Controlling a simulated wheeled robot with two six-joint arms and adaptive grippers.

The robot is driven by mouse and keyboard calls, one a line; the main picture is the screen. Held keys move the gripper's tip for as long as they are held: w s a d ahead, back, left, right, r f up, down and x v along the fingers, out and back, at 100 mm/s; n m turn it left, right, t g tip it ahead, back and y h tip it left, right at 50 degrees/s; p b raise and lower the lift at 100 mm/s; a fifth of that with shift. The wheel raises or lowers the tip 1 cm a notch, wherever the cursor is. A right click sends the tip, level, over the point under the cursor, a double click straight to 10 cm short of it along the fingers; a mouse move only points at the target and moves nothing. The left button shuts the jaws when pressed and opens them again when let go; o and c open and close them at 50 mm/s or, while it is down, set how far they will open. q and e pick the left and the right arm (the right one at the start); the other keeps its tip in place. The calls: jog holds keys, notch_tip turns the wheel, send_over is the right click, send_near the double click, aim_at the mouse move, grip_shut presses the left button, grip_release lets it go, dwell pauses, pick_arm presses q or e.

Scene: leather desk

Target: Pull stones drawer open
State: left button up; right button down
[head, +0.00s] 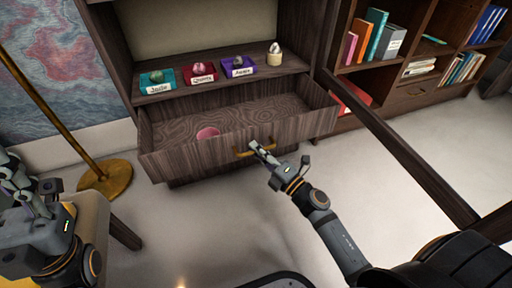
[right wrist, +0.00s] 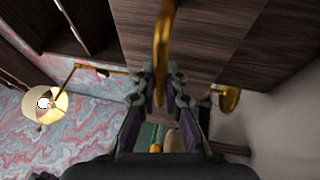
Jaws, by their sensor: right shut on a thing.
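The wooden drawer (head: 200,158) stands pulled out from the cabinet, its inside showing wood grain. A pinkish round thing (head: 207,133) lies in it near the front. The brass handle (head: 244,153) is on the drawer front. My right gripper (head: 262,149) is at the handle's right part, shut on it. In the right wrist view the handle (right wrist: 163,35) runs down between the fingertips of my right gripper (right wrist: 160,78), against the wood front (right wrist: 215,30). My left gripper (head: 28,178) is at the left edge, away from the drawer; its finger opening is unclear.
On the shelf above stand teal (head: 157,82), red (head: 200,75) and purple (head: 238,67) labelled boxes with stones, and a stone on a pale stand (head: 275,56). A brass lamp base (head: 105,178) stands left of the drawer. The floor (head: 215,220) before it is clear. A bookcase (head: 400,75) is right.

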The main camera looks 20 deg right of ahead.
jog(key=shift+s, duration=0.3)
jog(key=c, duration=1.4)
grip_release()
jog(key=v, duration=1.2)
jog(key=shift+f, duration=0.1)
